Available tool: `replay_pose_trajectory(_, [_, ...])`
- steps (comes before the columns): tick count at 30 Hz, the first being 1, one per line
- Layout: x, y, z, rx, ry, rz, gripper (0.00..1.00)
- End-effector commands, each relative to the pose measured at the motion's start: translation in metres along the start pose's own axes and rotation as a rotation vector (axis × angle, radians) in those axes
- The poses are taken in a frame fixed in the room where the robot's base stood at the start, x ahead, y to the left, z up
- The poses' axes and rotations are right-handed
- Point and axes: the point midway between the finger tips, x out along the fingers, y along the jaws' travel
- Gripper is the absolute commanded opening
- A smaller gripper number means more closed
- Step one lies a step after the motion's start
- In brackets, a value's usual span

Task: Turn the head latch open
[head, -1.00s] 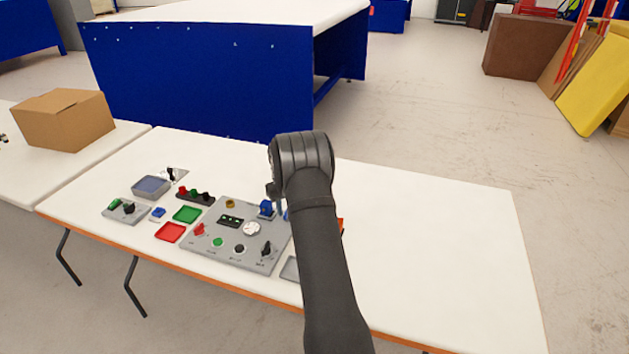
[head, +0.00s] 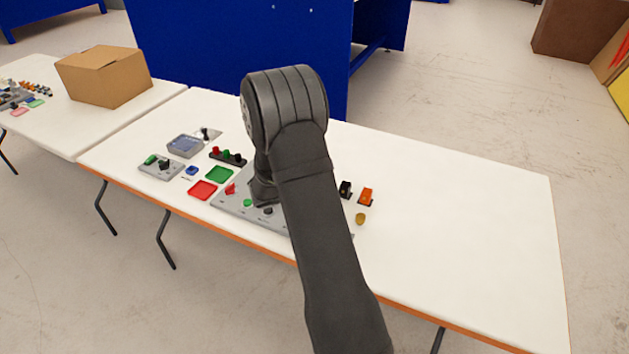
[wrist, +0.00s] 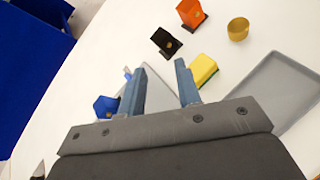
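My gripper (wrist: 160,66) shows in the wrist view with its two blue-grey fingers apart and nothing seen between them. In the head view the fingers are hidden by my arm, over the grey panel (head: 229,204). Blue parts (wrist: 105,107) lie left of the fingers in the wrist view, partly covered by the left finger; I cannot tell whether one is the head latch. A yellow block with a green layer (wrist: 203,69) lies just beyond the right finger. Most of the panel is hidden in the head view.
A grey tray (wrist: 270,92) lies at right in the wrist view. A black piece (head: 345,188), an orange piece (head: 367,195) and a gold cylinder (head: 360,218) stand right of my arm. Red (head: 203,190) and green (head: 219,174) trays lie left of the panel. The table's right side is clear.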

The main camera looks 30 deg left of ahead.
Motion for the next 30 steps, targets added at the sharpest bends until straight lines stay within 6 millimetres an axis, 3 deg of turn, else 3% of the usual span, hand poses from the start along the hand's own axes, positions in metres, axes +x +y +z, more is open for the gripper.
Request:
replay_pose_trajectory(7, [-0.053, -0.001, -0.022, -0.384, -0.026, 0.303, 0.31])
replay_pose_trajectory(14, [-0.075, -0.003, -0.035, -0.529, -0.029, 0.425, 0.31])
replay_pose_trajectory(20, [-0.059, 0.004, -0.037, -0.536, -0.030, 0.430, 0.31])
replay_pose_trajectory(30, [0.008, 0.033, -0.043, -0.534, -0.030, 0.428, 0.31])
